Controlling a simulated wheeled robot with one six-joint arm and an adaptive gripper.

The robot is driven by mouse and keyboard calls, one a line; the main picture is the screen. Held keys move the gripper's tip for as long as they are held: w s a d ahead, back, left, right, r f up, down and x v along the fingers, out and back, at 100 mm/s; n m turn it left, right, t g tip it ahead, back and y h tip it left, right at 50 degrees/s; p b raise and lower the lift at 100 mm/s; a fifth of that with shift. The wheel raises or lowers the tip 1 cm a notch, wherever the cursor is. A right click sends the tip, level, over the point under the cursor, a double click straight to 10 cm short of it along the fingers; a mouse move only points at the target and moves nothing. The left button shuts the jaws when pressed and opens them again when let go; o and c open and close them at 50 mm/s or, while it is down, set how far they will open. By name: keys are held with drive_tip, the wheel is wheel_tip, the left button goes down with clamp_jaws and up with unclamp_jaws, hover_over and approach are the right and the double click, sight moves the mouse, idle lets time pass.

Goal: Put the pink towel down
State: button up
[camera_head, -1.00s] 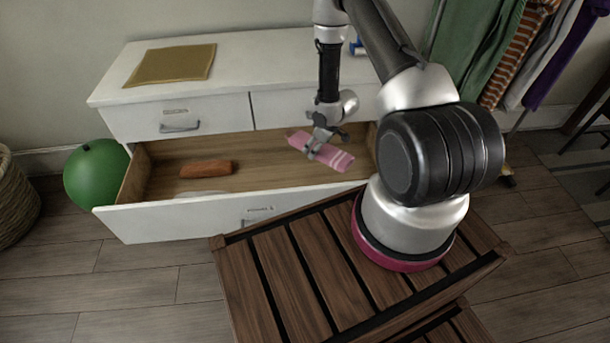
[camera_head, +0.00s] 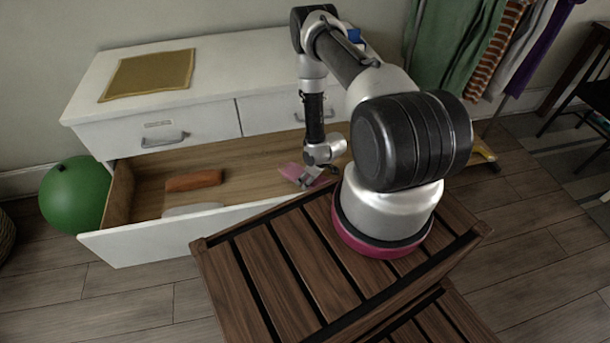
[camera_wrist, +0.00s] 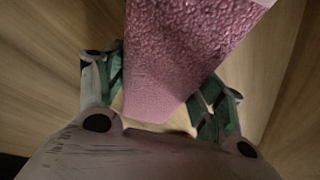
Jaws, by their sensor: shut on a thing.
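The pink towel (camera_head: 290,171) is in the right part of the open drawer (camera_head: 240,170), low inside it and partly hidden behind my gripper (camera_head: 308,182) and the drawer front. In the wrist view the towel (camera_wrist: 185,60) fills the space between the two fingers of my gripper (camera_wrist: 165,95), which is shut on it. The wooden drawer floor shows around and below the towel. Whether the towel touches the floor I cannot tell.
An orange-brown rolled item (camera_head: 194,181) and a pale object (camera_head: 192,209) lie in the drawer's left part. A yellow cloth (camera_head: 148,75) lies on the white dresser top (camera_head: 225,60). A green ball (camera_head: 75,195) stands left. Bare drawer floor lies between rolled item and towel.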

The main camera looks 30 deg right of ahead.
drive_tip(key=shift+f, duration=0.2)
drive_tip(key=shift+f, duration=0.55)
drive_tip(key=o, duration=1.1)
